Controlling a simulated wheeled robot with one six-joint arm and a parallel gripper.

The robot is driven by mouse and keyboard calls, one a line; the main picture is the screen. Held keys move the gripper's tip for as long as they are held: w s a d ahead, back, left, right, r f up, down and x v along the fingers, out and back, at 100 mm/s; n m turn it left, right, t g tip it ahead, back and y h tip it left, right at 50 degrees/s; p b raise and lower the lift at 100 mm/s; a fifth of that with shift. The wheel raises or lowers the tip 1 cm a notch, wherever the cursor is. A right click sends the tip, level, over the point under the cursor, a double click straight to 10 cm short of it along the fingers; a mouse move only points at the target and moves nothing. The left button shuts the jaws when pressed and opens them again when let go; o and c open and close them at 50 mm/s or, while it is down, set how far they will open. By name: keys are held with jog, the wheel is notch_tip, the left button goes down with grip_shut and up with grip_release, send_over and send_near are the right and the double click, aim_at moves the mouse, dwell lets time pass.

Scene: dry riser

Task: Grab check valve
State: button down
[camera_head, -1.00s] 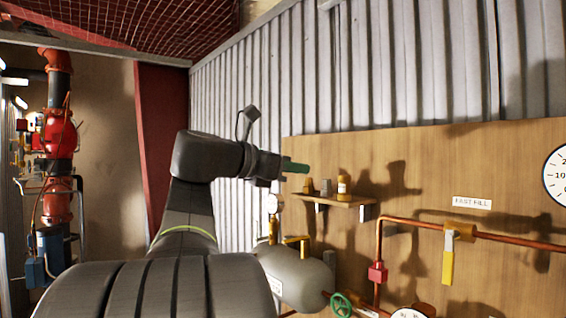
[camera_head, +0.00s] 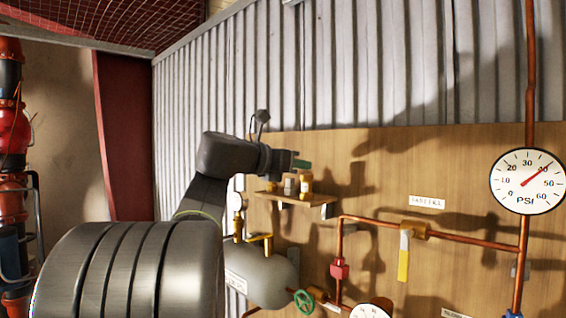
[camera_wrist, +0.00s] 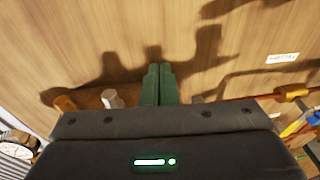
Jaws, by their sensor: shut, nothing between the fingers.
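My gripper (camera_head: 302,164) is shut and empty, its green fingers together, just above the small wooden shelf (camera_head: 318,200) on the board. In the wrist view the closed fingers (camera_wrist: 159,68) point at the board. Three small fittings stand on the shelf: a brass one (camera_head: 271,187) at left, a grey one (camera_head: 289,187) in the middle, and a brass one with a pale band (camera_head: 306,184) at right. I cannot tell which is the check valve. The wrist view shows a brass fitting (camera_wrist: 65,103) and a pale grey one (camera_wrist: 111,98) left of the fingers; the third is hidden there.
Below the shelf are a grey tank (camera_head: 262,275), a green handwheel (camera_head: 303,301) and copper piping (camera_head: 465,239) with a yellow-handled valve (camera_head: 403,256). A large PSI gauge (camera_head: 528,181) is at right. The board above the shelf is bare.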

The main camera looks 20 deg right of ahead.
jog(key=shift+s+f, duration=0.1)
jog(key=shift+f, duration=0.8)
